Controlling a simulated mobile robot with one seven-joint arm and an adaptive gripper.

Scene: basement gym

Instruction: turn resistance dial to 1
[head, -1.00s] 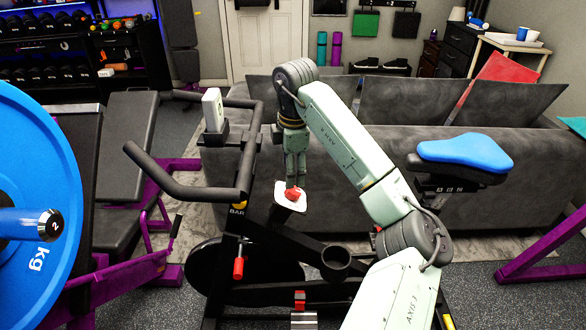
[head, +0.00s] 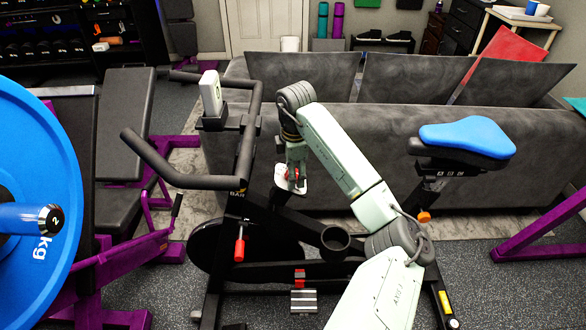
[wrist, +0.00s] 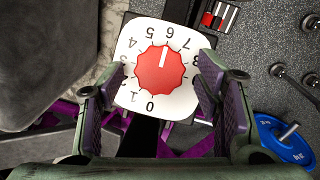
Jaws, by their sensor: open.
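The resistance dial is a red scalloped knob (wrist: 160,71) on a white numbered plate (wrist: 188,103), on the exercise bike's frame. The 1 is at the plate's lower left, beside the 0. My gripper (wrist: 160,75) is open, with one finger on each side of the knob and a visible gap to both. In the head view my gripper (head: 296,168) is down at the knob (head: 291,174), partly covering it, and the white plate (head: 290,188) shows below.
The bike's handlebar (head: 185,176) is left of my gripper, and its blue seat (head: 467,138) is to the right. A grey sofa (head: 370,185) stands close behind. A blue weight plate (head: 35,190) is at far left.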

